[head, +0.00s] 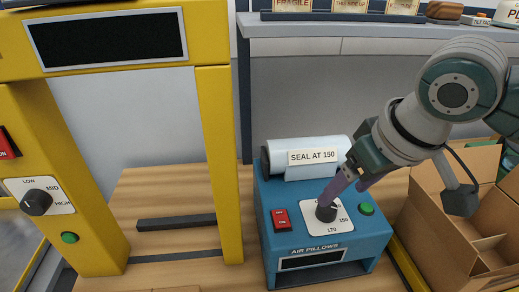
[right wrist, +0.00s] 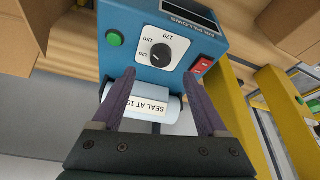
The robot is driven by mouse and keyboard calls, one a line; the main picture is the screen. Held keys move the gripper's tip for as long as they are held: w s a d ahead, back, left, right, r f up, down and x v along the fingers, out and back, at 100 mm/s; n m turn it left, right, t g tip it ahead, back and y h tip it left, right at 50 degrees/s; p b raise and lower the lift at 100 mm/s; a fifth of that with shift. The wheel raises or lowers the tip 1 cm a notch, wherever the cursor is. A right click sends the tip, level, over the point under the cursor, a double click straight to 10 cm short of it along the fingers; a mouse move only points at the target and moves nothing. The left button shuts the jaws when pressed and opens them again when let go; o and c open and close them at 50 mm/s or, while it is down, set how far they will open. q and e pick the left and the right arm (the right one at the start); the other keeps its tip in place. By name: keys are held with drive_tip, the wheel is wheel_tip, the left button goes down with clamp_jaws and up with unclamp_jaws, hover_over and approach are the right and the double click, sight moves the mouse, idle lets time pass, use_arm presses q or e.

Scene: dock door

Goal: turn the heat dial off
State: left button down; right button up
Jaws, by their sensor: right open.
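The blue air-pillow machine (head: 266,228) stands on the wooden floor. On its top is a black dial (head: 326,211) on a white plate with numbers including 150 and 170; the dial also shows in the right wrist view (right wrist: 161,55). I cannot clearly tell where its pointer sits. My right gripper (head: 350,187) reaches down from the right, close to the dial and partly over its plate. In the right wrist view its two purple fingers (right wrist: 160,75) are apart with nothing between them, the dial just beyond the tips. My left gripper is out of view.
A red switch (head: 281,219) and green button (head: 366,208) flank the dial. A white roll labelled "SEAL AT 150" (head: 313,157) lies behind. A yellow frame (head: 222,170) at left carries another dial (head: 37,202), marked LOW, MID, HIGH. An open cardboard box (head: 440,235) stands right.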

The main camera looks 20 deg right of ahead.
sight(328, 207)
drive_tip(key=b+x, duration=0.1)
drive_tip(key=x, duration=0.5)
drive_tip(key=shift+w+f, duration=0.2)
drive_tip(key=shift+f, duration=0.1)
clamp_jaws()
